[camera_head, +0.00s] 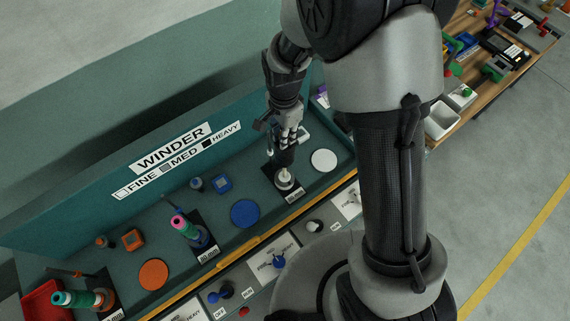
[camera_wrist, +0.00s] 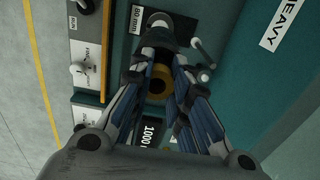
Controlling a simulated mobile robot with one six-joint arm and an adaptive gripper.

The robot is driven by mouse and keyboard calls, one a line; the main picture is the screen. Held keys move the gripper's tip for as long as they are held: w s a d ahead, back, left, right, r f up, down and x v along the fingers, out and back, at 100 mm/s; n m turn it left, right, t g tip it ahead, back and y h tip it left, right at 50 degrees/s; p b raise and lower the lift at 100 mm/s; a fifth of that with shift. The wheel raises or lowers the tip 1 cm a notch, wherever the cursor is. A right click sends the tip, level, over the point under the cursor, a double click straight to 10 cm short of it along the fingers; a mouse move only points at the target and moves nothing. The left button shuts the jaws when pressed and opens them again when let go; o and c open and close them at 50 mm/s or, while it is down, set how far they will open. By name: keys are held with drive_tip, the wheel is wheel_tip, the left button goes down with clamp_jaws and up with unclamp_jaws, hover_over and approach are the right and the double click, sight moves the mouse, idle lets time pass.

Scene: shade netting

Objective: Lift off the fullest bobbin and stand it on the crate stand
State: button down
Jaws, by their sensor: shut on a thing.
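My gripper (camera_head: 285,150) reaches down over the right-hand station of the winder. In the wrist view my gripper (camera_wrist: 160,88) is shut around a bobbin whose round yellow-brown end with a dark centre (camera_wrist: 158,80) shows between the fingers. Fingers hide most of it. A pale spindle base (camera_head: 284,178) on a dark plate is just below the gripper; I cannot tell whether the bobbin is clear of it. A bobbin with pink and teal (camera_head: 180,226) is tilted at the middle station. A teal-green bobbin (camera_head: 75,298) is tilted at the left station. I cannot identify the crate stand.
The winder backboard (camera_head: 60,215) reads FINE, MED, HEAVY. Orange (camera_head: 153,275), blue (camera_head: 244,213) and white (camera_head: 323,160) discs lie on its deck. A red bin (camera_head: 40,303) is at far left. A cluttered wooden bench (camera_head: 465,70) stands at upper right; grey floor is open beside it.

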wheel_tip(320, 180, up, 4)
drive_tip(key=p, duration=0.2)
drive_tip(key=shift+p, duration=0.35)
